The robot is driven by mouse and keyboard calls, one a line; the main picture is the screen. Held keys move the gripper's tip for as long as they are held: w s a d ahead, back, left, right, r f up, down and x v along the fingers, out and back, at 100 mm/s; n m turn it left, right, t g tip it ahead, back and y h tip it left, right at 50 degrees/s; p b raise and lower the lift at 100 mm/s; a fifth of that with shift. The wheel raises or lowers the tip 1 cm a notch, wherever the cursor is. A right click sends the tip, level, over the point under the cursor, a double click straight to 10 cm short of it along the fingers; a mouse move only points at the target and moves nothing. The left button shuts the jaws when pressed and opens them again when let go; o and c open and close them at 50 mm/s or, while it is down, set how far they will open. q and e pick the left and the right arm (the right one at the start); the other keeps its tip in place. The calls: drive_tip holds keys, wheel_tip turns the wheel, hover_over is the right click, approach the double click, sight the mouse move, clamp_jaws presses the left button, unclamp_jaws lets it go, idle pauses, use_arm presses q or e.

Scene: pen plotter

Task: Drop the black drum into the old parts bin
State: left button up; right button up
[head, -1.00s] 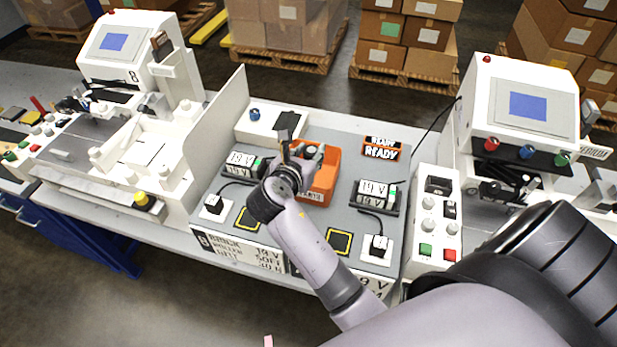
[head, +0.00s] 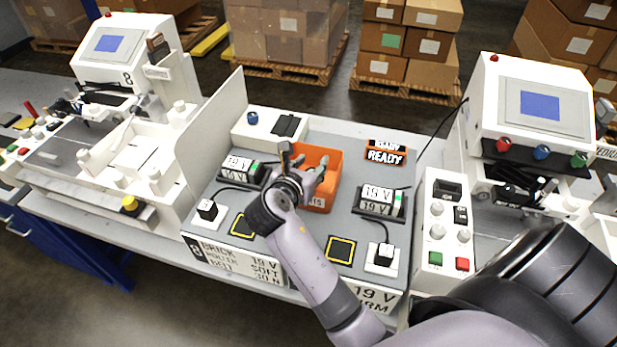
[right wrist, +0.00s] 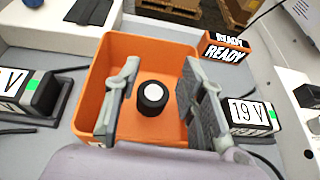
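The black drum (right wrist: 152,100), with a white disc on its top, stands upright inside the orange bin (right wrist: 97,75) in the right wrist view. It appears to be on the bin floor. My right gripper (right wrist: 160,78) is open over the bin, one grey finger on each side of the drum, with visible gaps to both. In the head view my right gripper (head: 312,167) is over the orange bin (head: 330,160) and the drum cannot be made out there. My left gripper is not in view.
Battery-like blocks marked 19 V (head: 380,200) sit right of the bin, with similar ones (head: 238,168) to its left. A READY sign (head: 384,155) stands behind right. A white panel (head: 212,130) rises at left, and a white machine (head: 535,105) stands at right.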

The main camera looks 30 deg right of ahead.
drive_tip(key=o, duration=0.3)
drive_tip(key=shift+o, duration=0.2)
wheel_tip(320, 180, up, 10)
idle(0.5)
idle(0.3)
